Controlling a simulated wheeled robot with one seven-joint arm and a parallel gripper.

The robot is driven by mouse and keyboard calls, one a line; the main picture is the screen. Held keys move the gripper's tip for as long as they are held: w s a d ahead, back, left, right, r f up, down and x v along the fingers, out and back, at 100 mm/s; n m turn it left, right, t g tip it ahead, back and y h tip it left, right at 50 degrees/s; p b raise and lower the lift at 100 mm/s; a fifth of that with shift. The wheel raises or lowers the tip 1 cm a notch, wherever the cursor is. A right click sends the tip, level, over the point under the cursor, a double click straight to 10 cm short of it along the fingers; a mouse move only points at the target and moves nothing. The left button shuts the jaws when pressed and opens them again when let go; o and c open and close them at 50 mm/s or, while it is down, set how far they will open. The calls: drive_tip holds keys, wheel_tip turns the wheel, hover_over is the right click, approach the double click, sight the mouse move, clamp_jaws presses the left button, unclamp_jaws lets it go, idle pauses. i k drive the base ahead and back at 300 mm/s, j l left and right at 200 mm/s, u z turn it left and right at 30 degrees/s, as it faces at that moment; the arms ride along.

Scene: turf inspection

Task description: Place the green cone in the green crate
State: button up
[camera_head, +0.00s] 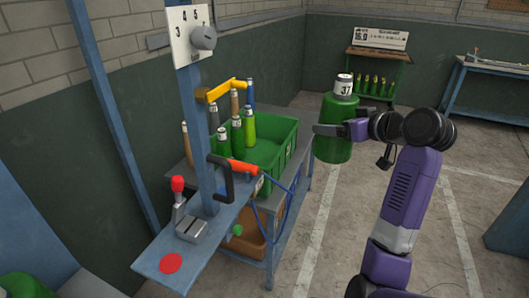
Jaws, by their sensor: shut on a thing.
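My gripper (338,130) is shut on the green cone (333,146), a thick green body with a narrower top and a white label reading 37. The cone is upright, held in the air to the right of the green crate (290,150) and apart from it. The crate stands on a grey table (303,172) at mid-left. Several slim bottle-like pieces, green, brown, dark and blue, stand in or by the crate; the post hides part of them and the crate's left side.
A blue post with a shelf (200,245) stands in front of the crate, bearing a red-knobbed lever (178,186), a yellow handle (222,90) and a red-orange handle (243,167). A brown bin (246,238) sits below. Floor right of the table is clear.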

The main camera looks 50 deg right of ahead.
sight(260, 159)
drive_tip(key=i+l, duration=0.1)
drive_tip(key=l, duration=0.45)
drive_tip(key=i+l, duration=0.1)
drive_tip(key=l, duration=1)
drive_tip(key=i+l, duration=0.15)
drive_tip(key=l, duration=0.4)
